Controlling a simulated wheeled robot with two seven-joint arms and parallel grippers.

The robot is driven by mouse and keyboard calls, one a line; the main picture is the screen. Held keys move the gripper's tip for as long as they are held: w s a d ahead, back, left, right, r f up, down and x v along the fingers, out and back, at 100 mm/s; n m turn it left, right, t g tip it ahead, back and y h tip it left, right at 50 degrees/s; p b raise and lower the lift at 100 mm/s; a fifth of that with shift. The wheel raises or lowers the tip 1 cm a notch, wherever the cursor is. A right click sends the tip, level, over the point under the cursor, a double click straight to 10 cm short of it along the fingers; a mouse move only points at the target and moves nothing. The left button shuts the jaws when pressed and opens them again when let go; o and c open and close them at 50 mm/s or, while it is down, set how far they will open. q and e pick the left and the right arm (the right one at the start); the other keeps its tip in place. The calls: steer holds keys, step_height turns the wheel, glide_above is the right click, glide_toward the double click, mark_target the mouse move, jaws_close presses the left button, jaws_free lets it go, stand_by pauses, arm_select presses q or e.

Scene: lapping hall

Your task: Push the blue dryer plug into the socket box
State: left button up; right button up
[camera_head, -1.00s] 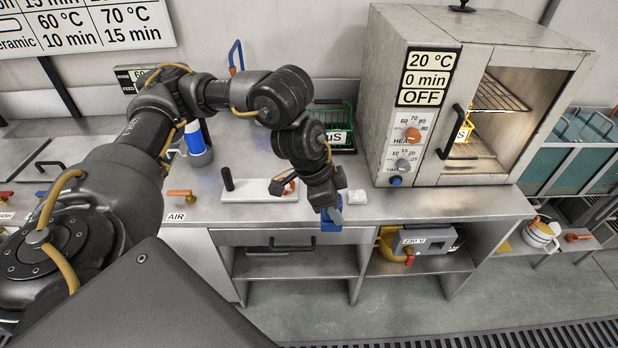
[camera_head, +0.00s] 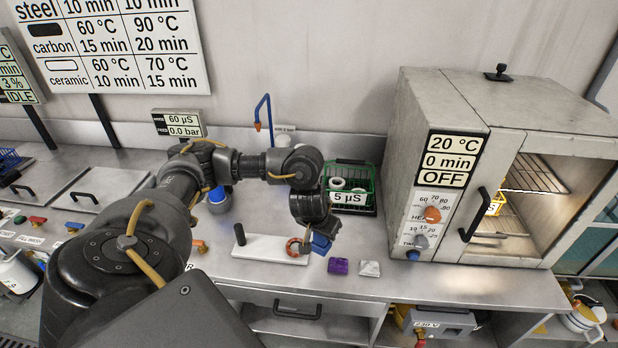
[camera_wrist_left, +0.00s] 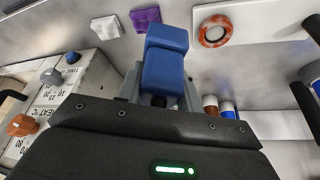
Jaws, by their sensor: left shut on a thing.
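The blue plug (camera_head: 321,243) is in my left gripper (camera_head: 318,234), above the front part of the steel bench. In the left wrist view the blue plug (camera_wrist_left: 166,62) stands out between the two fingers of my left gripper (camera_wrist_left: 160,85), which is shut on it. The grey box labelled 230 V (camera_head: 438,322), which looks like the socket box, is on the shelf under the bench, lower right of the plug and apart from it. The bench edge cuts across its top, and I cannot make out a socket opening. My right gripper is not in view.
A white board (camera_head: 268,247) with an orange ring (camera_head: 294,247) is beside the gripper. A green basket (camera_head: 352,186) is behind.

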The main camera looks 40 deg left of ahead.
arm_select(q)
steer(key=shift+s+a+n, duration=0.25)
steer(key=shift+a+n, duration=0.05)
steer(key=shift+a, duration=0.25)
steer(key=shift+a+f+b, duration=0.1)
steer(key=shift+f+b, duration=0.1)
steer(key=shift+b, duration=0.15)
steer(key=shift+w+a+f+b, duration=1.1)
steer(key=shift+w+f+b, duration=0.4)
steer(key=shift+w+f, duration=0.55)
steer(key=shift+w+a+f+b, duration=1.15)
steer(key=shift+w+f+b, duration=0.35)
steer(key=shift+w+f, duration=0.6)
steer(key=shift+w+a+f+b, duration=1.1)
steer(key=shift+w+f+b, duration=0.4)
steer(key=shift+w+f, duration=0.55)
steer(key=shift+s+f, duration=0.1)
steer(key=shift+s, duration=0.15)
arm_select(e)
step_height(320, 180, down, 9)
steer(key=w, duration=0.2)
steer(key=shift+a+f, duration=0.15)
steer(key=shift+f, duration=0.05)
arm_select(q)
steer(key=o, duration=1)
steer(key=shift+f, duration=0.15)
steer(key=shift+o, duration=0.2)
